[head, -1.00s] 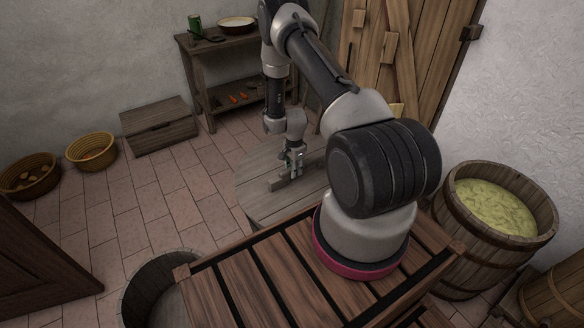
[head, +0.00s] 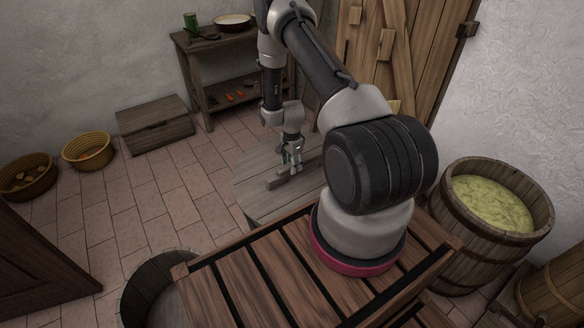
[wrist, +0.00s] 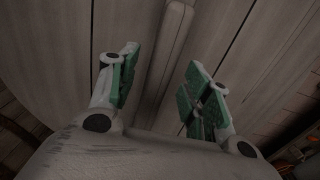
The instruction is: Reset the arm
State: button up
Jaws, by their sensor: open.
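My gripper (head: 292,165) points down over the round grey wooden table (head: 255,200) in the head view. In the wrist view my gripper (wrist: 160,90) is open, its green-padded fingers wide apart with nothing between them. A wooden bar (head: 277,183) lies on the table, close by the fingers; the wrist view shows this bar (wrist: 172,45) ahead of the gap between them. I cannot tell how high the fingertips are above the bar.
A barrel with yellow-green contents (head: 492,203) stands at the right. A shelf table (head: 215,42) with a bowl (head: 233,21) stands behind, beside a wooden chest (head: 155,124). Two baskets (head: 88,150) sit at the left. The tiled floor at left centre is clear.

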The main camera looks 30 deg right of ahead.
notch_tip(320, 180, up, 10)
jog(key=shift+f, duration=0.15)
